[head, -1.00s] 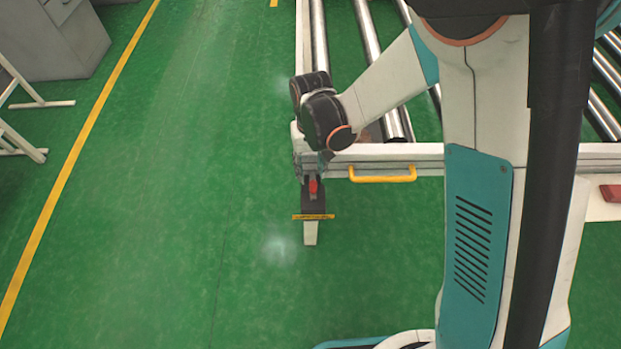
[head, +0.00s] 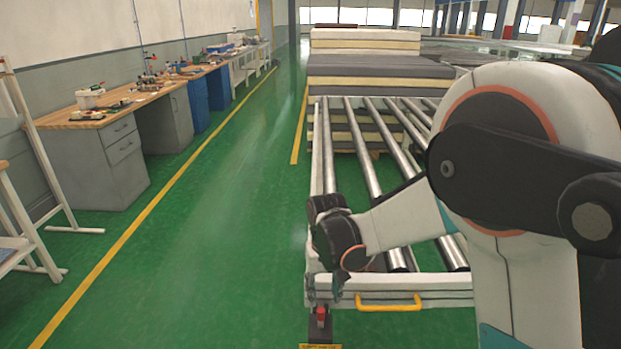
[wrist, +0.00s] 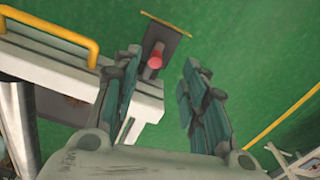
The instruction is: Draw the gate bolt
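The red bolt knob (head: 320,317) stands on a dark plate near the floor, just below the left end of the white front gate bar (head: 440,285) of the roller conveyor. In the wrist view the red knob (wrist: 155,60) shows beyond the fingers, between their lines and nearer the left finger. My gripper (wrist: 160,75) is open with nothing between its fingers. In the head view my gripper (head: 338,285) is above the knob, at the gate bar's left corner; its fingers are mostly hidden there. I see no contact with the knob.
A yellow handle (head: 390,303) is fixed on the gate bar, right of the knob. Metal rollers (head: 362,150) lie behind the bar, with stacked mattresses (head: 380,72) beyond. Workbenches (head: 110,117) line the left wall. The green floor (head: 215,220) between is clear.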

